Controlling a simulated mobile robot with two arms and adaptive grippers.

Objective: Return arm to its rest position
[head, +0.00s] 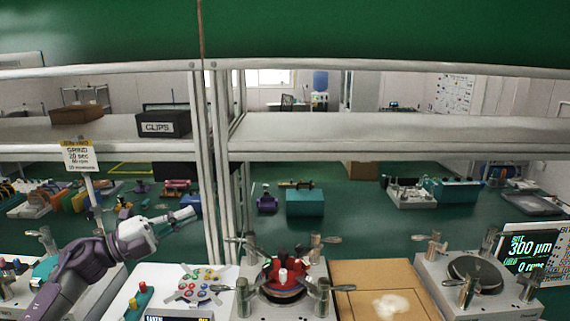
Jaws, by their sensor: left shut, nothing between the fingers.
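My left arm (92,262) comes in from the lower left and is bent over the left side of the bench. Its gripper (188,214) points right and slightly up, its fingers shut with nothing between them. It is in the air, above and behind the white tray with coloured round pieces (160,287) in the picture. My right gripper is not in view.
A lapping machine with a red part (283,275) stands right of the tray. A brown board (375,275) with a pale patch and another machine (476,272) are further right. A sign on a post (79,156) and shelf uprights (212,150) stand near my left arm.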

